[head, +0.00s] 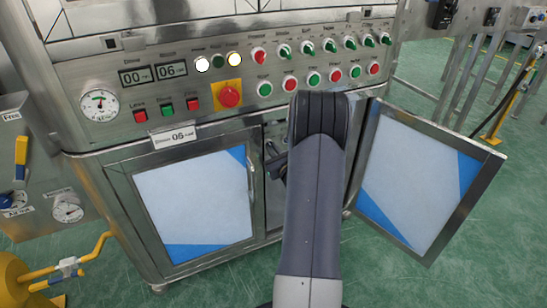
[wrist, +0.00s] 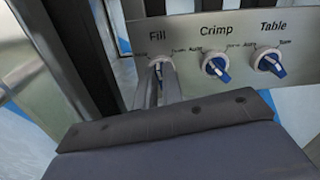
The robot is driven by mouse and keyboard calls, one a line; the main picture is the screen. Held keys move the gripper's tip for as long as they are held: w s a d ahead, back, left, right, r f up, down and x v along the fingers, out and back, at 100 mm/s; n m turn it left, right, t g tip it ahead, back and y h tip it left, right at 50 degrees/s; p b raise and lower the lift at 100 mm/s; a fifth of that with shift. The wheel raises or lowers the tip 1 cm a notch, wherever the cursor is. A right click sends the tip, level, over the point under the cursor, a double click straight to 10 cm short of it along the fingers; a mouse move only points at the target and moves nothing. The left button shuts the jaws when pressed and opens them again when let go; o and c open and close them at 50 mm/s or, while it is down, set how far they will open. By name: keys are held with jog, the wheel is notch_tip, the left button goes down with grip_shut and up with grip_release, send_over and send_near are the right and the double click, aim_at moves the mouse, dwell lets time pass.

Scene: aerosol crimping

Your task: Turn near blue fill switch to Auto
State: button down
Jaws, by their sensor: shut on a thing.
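In the wrist view, the blue fill switch (wrist: 157,62) sits under the word "Fill" at the left end of a grey metal panel (wrist: 185,40). My gripper (wrist: 160,75) is shut on its knob, one finger on each side. The fingers hide most of the knob, so I cannot tell which position it points to. The small labels beside it are too blurred to read surely. In the head view, my arm blocks the switch panel inside the open cabinet.
Blue crimp (wrist: 215,68) and table (wrist: 271,65) switches sit close to the right. In the head view, an open cabinet door (head: 487,177) stands right of my arm and a closed door (head: 195,200) left. The control panel (head: 205,88) with lamps and buttons is above.

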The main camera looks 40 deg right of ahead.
jog(key=shift+a+f+n+b, duration=0.15)
jog(key=shift+n+b, duration=1.1)
jog(key=shift+n, duration=2.15)
jog(key=c, duration=1.5)
grip_release()
jog(key=shift+c, duration=0.2)
jog(key=p+v, duration=0.2)
jog(key=v, duration=0.8)
jog(key=shift+s+p, duration=0.35)
jog(key=shift+a, duration=0.15)
